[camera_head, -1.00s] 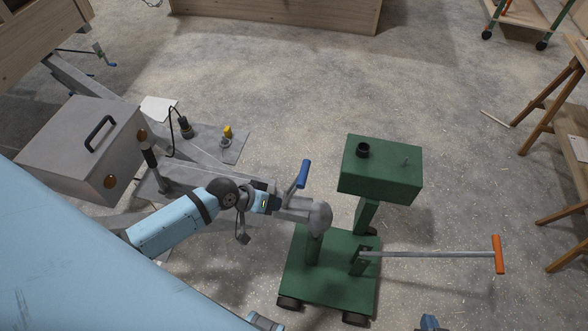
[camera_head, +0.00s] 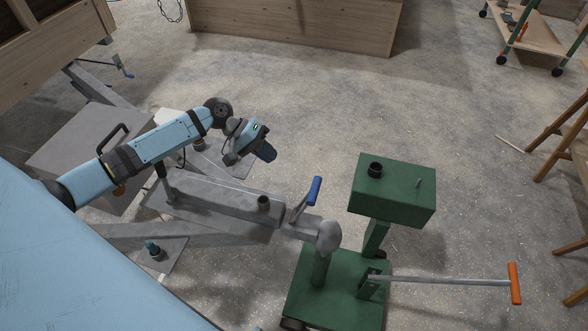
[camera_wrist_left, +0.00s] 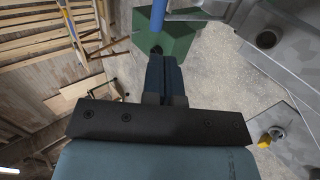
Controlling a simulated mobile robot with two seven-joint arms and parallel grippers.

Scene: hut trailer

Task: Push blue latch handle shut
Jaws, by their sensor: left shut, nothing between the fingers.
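The blue latch handle (camera_head: 314,190) stands up at a slant from the grey coupling head (camera_head: 306,224) at the end of the trailer drawbar. My left gripper (camera_head: 266,153) is shut and empty. It is up and to the left of the handle in the head view, apart from it. In the left wrist view the closed fingers (camera_wrist_left: 165,78) point towards the blue handle (camera_wrist_left: 183,14), which shows in part at the top edge. My right gripper is not in view.
A green wheeled jockey stand (camera_head: 335,285) with a green box (camera_head: 393,190) on a post is beside the coupling. Its orange-ended bar (camera_head: 515,284) sticks out right. A grey metal box (camera_head: 85,150) is on the left. Open concrete floor lies beyond.

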